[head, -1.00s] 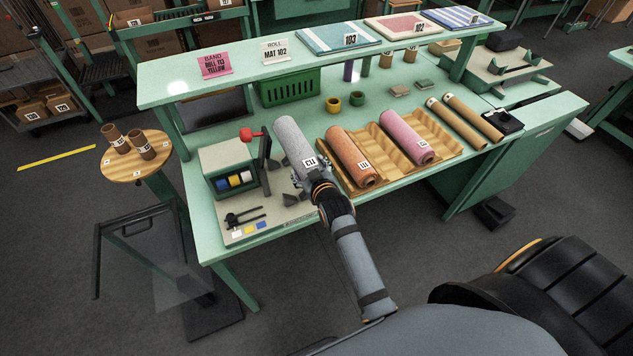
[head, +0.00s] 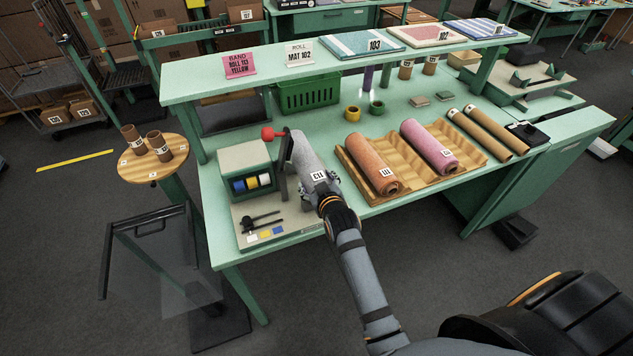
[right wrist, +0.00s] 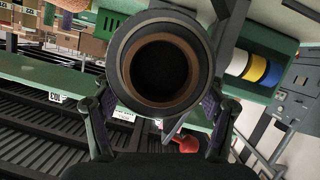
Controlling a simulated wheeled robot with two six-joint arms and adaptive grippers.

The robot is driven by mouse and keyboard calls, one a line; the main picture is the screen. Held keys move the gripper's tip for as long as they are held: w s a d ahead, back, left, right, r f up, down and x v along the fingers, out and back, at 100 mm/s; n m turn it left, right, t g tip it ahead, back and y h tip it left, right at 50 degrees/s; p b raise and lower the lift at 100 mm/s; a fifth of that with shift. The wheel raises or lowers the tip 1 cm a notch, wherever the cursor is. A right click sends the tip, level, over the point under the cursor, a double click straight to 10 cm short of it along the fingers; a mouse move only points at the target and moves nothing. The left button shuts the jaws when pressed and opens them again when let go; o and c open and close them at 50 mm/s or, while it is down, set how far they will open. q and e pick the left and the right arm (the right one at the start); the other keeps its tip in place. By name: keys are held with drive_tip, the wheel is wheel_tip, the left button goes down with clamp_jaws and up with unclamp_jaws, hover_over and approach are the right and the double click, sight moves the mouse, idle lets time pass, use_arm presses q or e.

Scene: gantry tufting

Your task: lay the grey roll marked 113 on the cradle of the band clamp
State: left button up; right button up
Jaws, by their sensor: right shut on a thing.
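The grey roll marked 113 (head: 304,153) is held by my right gripper (head: 325,187) at its near end, beside the dark upright arm of the band clamp (head: 246,160). It appears over or very near the cradle area of the clamp's beige base (head: 290,221). The roll and gripper hide most of the cradle, so I cannot tell whether they touch. In the right wrist view the roll's round end (right wrist: 162,70) with its hollow brown core sits between the fingers of my right gripper (right wrist: 163,110). My left gripper is out of view.
A wooden tray (head: 408,172) with an orange roll (head: 371,163) and a pink roll (head: 430,146) lies right of the gripper. A red knob (head: 273,133) tops the clamp. A raised shelf (head: 230,88) spans the back, with a green basket (head: 308,96) beneath it.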

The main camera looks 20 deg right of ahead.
drive_tip(key=shift+f+b, duration=1.05)
drive_tip(key=shift+f, duration=1.35)
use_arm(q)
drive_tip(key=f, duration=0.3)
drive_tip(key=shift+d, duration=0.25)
use_arm(e)
drive_tip(key=o, duration=1.4)
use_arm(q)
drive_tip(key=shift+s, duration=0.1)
